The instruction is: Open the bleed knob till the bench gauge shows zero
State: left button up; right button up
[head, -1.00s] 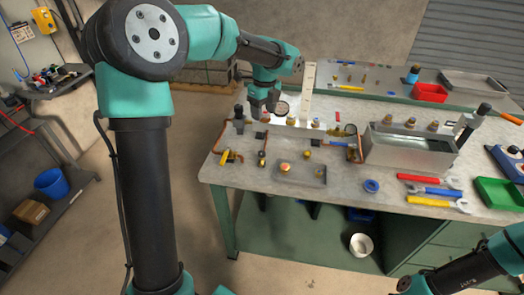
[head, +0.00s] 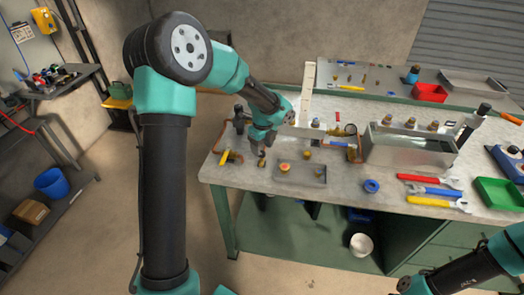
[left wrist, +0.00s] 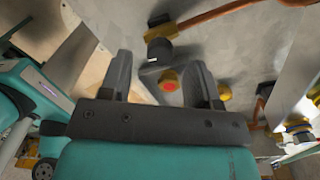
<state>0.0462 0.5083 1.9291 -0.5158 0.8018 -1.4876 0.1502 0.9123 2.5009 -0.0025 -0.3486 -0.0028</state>
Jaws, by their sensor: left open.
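My left gripper (head: 262,150) points down over the front left of the bench, close above a small brass fitting (head: 262,161). In the left wrist view its fingers (left wrist: 160,75) stand apart. My right gripper is out of view.
The grey tray (head: 314,180) lies right of my left gripper. Copper pipe (left wrist: 215,12) and a black fitting (left wrist: 160,45) are near the fingers. A metal bin (head: 408,150), blue tape ring (head: 371,186) and wrenches (head: 435,191) stand further right.

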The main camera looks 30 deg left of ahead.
pick_arm(q)
jog(key=shift+f, duration=1.15)
jog(key=c, duration=0.9)
jog(key=shift+c, duration=0.2)
